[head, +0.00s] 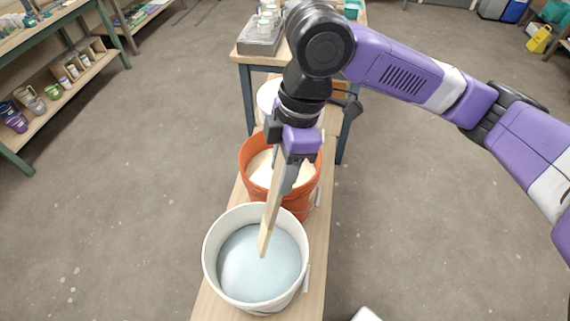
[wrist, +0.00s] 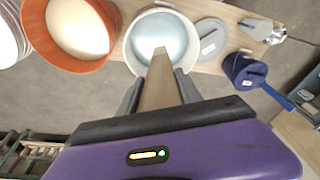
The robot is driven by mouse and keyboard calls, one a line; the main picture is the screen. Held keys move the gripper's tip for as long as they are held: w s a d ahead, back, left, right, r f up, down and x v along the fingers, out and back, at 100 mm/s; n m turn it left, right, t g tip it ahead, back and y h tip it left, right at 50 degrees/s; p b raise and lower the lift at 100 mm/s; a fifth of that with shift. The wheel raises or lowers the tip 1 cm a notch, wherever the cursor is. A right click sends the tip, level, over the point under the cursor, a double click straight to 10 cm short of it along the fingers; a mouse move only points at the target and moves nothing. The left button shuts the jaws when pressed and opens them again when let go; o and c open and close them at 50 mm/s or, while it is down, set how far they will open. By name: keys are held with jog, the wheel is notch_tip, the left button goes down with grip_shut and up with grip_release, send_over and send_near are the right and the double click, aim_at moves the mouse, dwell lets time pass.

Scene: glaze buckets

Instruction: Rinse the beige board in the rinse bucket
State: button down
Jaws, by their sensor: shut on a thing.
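My gripper (head: 286,172) is shut on the beige board (head: 272,215), which hangs down from it, slightly tilted. The rinse bucket (head: 244,216) is white and holds pale blue liquid (head: 258,270). The board's lower end lies over this liquid in the head view; I cannot tell whether it touches. In the wrist view the gripper fingers (wrist: 158,93) lie either side of the board (wrist: 160,80). Its far end shows in front of the blue liquid, inside the rinse bucket's rim (wrist: 128,48). No glaze coating is clear on the board's visible face.
An orange bucket (head: 300,205) of cream liquid stands right behind the rinse bucket on a narrow wooden bench (head: 318,270). Another white bucket (head: 266,94) stands farther back. In the wrist view, a grey lid (wrist: 210,38) and a dark blue container (wrist: 243,70) lie to the right.

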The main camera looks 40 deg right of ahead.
jog(key=shift+w+a+f+b, duration=0.2)
jog(key=shift+a+f+b, duration=0.35)
jog(key=shift+f+b, duration=1.9)
jog(key=shift+w+a+f+b, duration=0.2)
jog(key=shift+a+f+b, duration=0.3)
jog(key=shift+f+b, duration=1.95)
jog(key=shift+w+a+f+b, duration=0.2)
jog(key=shift+a+f+b, duration=0.65)
jog(key=shift+f, duration=2.8)
jog(key=shift+d+f+b, duration=0.15)
jog(key=shift+f+b, duration=0.4)
jog(key=shift+b, duration=0.1)
